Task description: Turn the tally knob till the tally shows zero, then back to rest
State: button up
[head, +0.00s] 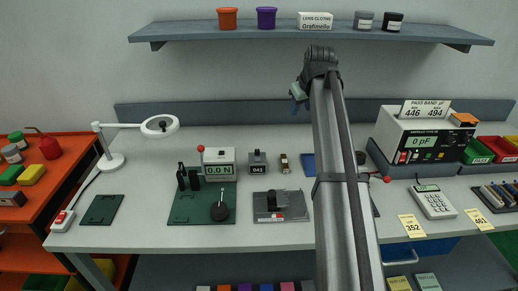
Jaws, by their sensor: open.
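The tally (257,162) is a small dark grey box on the bench, a little left of the picture's middle. Its white window seems to read 043, though the digits are small. A small dark knob shape shows on its top, too small to make out any mark or angle. My gripper (298,93) is at the far end of my raised arm, high above the back of the bench. It is up and to the right of the tally, well apart from it. It is open, and I see nothing held in it.
A force gauge reading 0.0 N (219,156) stands left of the tally on a green base. A grey plate with a black fixture (281,205) lies in front. A small brown-and-dark item (284,163) stands close at right. A shelf (200,31) runs above.

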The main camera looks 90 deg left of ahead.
jog(key=g+h, duration=0.1)
jog(key=h, duration=0.1)
send_near(258, 150)
jog(key=x, duration=0.8)
jog(key=shift+s+f, duration=0.15)
jog(key=shift+f, duration=0.15)
jog(key=shift+c, duration=0.3)
grip_shut()
